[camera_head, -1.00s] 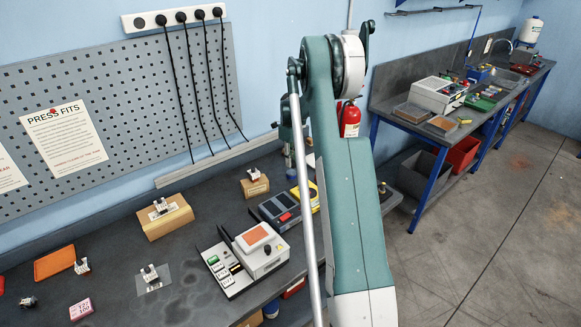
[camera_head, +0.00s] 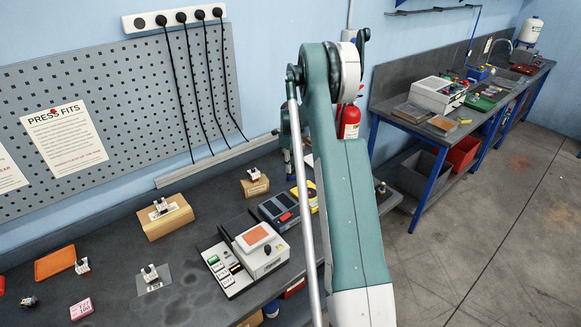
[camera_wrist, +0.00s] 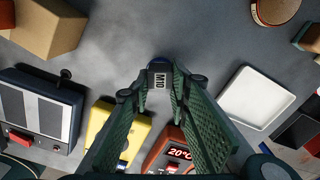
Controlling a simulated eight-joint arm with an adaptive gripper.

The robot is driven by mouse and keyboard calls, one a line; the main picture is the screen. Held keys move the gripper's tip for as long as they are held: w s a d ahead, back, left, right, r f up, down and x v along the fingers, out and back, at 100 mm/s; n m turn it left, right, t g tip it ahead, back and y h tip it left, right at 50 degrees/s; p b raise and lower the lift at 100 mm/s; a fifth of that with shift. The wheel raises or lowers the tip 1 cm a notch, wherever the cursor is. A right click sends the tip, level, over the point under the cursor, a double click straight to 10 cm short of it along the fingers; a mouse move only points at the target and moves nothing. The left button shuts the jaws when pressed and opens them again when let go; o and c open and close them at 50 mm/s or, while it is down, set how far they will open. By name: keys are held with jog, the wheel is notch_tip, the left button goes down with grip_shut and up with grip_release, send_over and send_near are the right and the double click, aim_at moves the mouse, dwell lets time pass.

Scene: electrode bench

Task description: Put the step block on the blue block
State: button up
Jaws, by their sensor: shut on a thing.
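In the wrist view my gripper (camera_wrist: 159,98) has its two green ribbed fingers closed in at the tips. Between the tips is a small dark block with a white label (camera_wrist: 160,80) that seems to read M10. I take it for the step block, though its steps cannot be made out. A dark blue edge (camera_wrist: 158,65) shows just beyond the label. It may be the blue block, but I cannot tell whether the two touch or are apart. In the head view my arm hides the gripper and the held block.
In the wrist view a yellow device (camera_wrist: 122,130) and a red device with a display (camera_wrist: 172,150) lie beside the fingers. A white tray (camera_wrist: 257,97) is at the right, a dark-panelled box (camera_wrist: 42,112) at the left. Bare grey bench surrounds the fingertips.

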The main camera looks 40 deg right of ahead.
jog(key=shift+f, duration=0.15)
jog(key=o, duration=1.1)
jog(key=shift+c, duration=0.2)
jog(key=shift+r, duration=0.25)
notch_tip(320, 180, up, 12)
